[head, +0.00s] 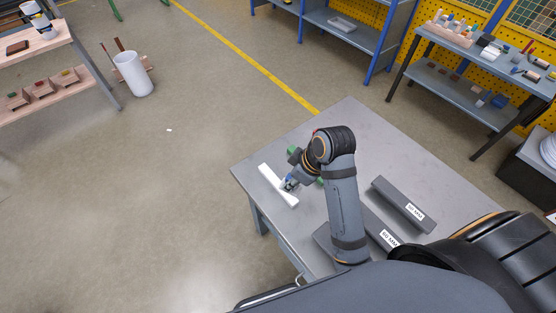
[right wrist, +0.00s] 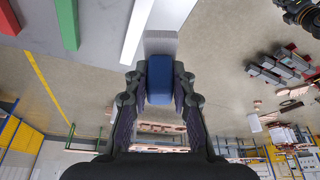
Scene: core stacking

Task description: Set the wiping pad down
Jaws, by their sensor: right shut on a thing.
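My right gripper (head: 289,184) is over the left part of the grey table, close beside a white bar (head: 278,187). In the right wrist view the gripper (right wrist: 158,88) is shut on the wiping pad (right wrist: 160,80), which has a blue block as its grip and a pale grey face beyond it. The white bar (right wrist: 137,32) lies just to the left of the pad there. Whether the pad touches the table or the bar I cannot tell. In the head view the pad is small and mostly hidden by the gripper. My left gripper is not in view.
The grey table (head: 350,115) has free room at its far end. Two dark grey labelled bars, one (head: 403,204) clear and one (head: 384,238) partly behind my arm, lie to the right. A green bar (right wrist: 67,25) and a red bar (right wrist: 9,18) lie near the white bar.

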